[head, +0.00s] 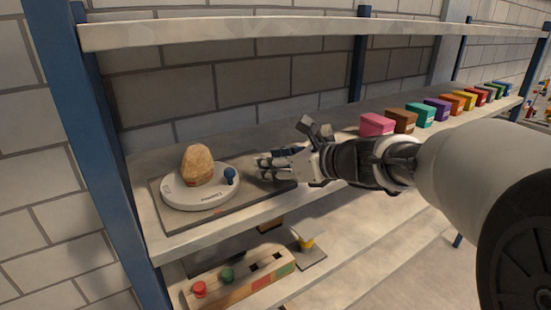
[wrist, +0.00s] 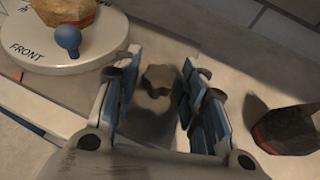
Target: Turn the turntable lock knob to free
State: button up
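The turntable (head: 205,198) is a white round disc lettered FRONT on the shelf, with a brown rock (head: 198,165) and a blue ball-topped post (head: 230,175) on it. Its edge also shows in the wrist view (wrist: 85,62). A dark grey lobed knob (wrist: 158,79), apparently the lock knob, sits beside the disc on the base board. My gripper (wrist: 160,88) is open, its blue-padded fingers on either side of the knob with visible gaps. In the head view my gripper (head: 262,169) reaches in from the right and hides the knob. I cannot tell the knob's setting.
A dark object with a red band (wrist: 288,128) stands close right of my fingers. A row of coloured boxes (head: 377,124) runs along the shelf to the right. An upper shelf (head: 230,33) hangs above, and a wooden block with coloured pegs (head: 240,281) lies below.

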jog(key=c, duration=0.7)
